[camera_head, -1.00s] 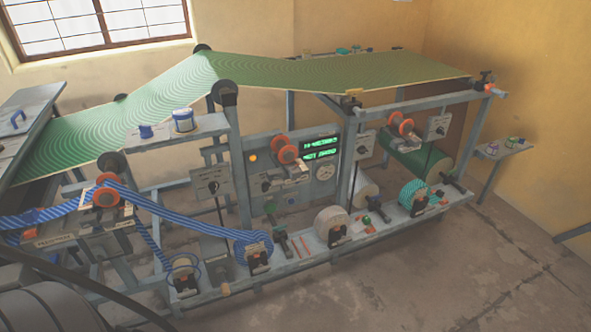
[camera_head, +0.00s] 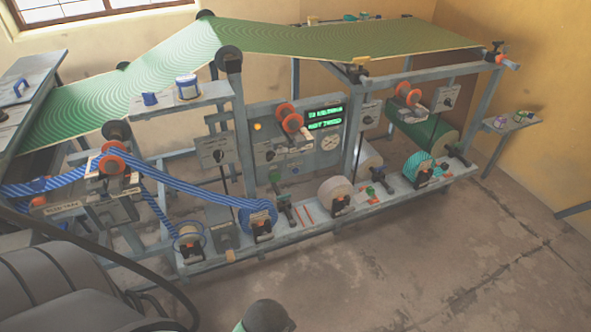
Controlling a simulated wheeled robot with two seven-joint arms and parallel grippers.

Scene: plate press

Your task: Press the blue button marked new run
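A small blue button (camera_head: 295,170) appears on the lower front panel of the press, below the green lit display (camera_head: 325,118). A green round button (camera_head: 274,176) sits just left of it. The lettering by the buttons is too small to read, so I cannot confirm the new run mark. No gripper of mine can be made out in the head view, and nothing touches the panel. Large grey curved parts of my own body fill the lower left.
Blue striped web (camera_head: 190,190) runs across the left front to a blue roll (camera_head: 257,217). A beige roll (camera_head: 335,190) and a teal roll (camera_head: 418,168) stand on the lower rail. A dark rounded object (camera_head: 268,316) shows at the bottom edge. The floor at right is clear.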

